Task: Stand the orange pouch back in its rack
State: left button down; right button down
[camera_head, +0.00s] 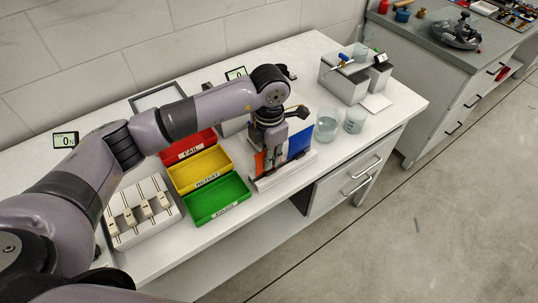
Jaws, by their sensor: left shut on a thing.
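The white rack (285,178) stands at the front edge of the white bench. The orange pouch (259,162) is upright at the rack's left part, mostly hidden behind my left gripper. My left gripper (270,165) points down over the rack and is shut on the orange pouch. A blue pouch (300,142) stands in the rack just right of the gripper. I cannot tell whether the orange pouch's bottom edge is seated in the rack. My right gripper is not in view.
Red (187,146), yellow (200,170) and green (216,199) bins stand left of the rack. Two glass beakers (327,124) stand close on its right. A white holder (142,212) with several pieces is at the left, and a grey device (347,80) at the right.

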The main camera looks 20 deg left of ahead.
pick_arm(q)
jog(key=c, duration=1.5)
grip_release()
jog(key=shift+r, duration=0.25)
notch_tip(320, 180, up, 12)
jog(key=shift+f, duration=0.25)
